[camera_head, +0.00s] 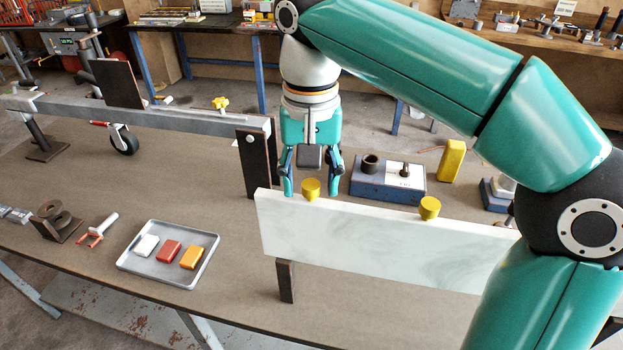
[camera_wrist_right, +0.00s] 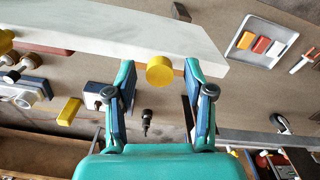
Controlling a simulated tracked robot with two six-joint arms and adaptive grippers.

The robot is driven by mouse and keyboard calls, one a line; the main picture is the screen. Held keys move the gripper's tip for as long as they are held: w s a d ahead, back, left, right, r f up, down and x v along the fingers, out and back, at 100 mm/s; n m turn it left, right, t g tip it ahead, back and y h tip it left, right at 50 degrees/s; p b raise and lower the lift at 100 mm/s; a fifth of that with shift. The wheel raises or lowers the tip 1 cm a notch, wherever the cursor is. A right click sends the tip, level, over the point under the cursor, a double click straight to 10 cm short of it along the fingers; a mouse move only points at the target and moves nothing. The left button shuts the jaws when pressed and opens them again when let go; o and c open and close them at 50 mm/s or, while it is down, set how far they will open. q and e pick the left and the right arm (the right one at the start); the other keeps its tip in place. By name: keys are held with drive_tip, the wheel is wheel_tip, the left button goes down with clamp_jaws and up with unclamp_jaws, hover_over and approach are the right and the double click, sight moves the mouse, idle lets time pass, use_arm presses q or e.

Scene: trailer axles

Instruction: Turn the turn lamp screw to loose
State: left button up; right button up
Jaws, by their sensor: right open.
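Two yellow round knobs stand on the top edge of a white panel (camera_head: 385,240); no label shows which one is the turn lamp screw. The left knob (camera_head: 311,188) is at my right gripper (camera_head: 309,181), which points down. In the right wrist view this knob (camera_wrist_right: 159,71) appears between the open fingers (camera_wrist_right: 160,68), with a gap on each side. The right knob (camera_head: 429,208) is clear of the gripper; part of it shows at the left edge of the wrist view (camera_wrist_right: 6,42). My left gripper is not in view.
A blue fixture block (camera_head: 387,182) and a yellow block (camera_head: 452,160) stand behind the panel. A tray (camera_head: 205,266) with several coloured blocks lies to the left. A metal beam (camera_head: 150,119) on supports is at the back left. The table between the tray and panel is clear.

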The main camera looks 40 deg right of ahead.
drive_tip(key=c, duration=1)
drive_tip(key=shift+d, duration=0.15)
clamp_jaws()
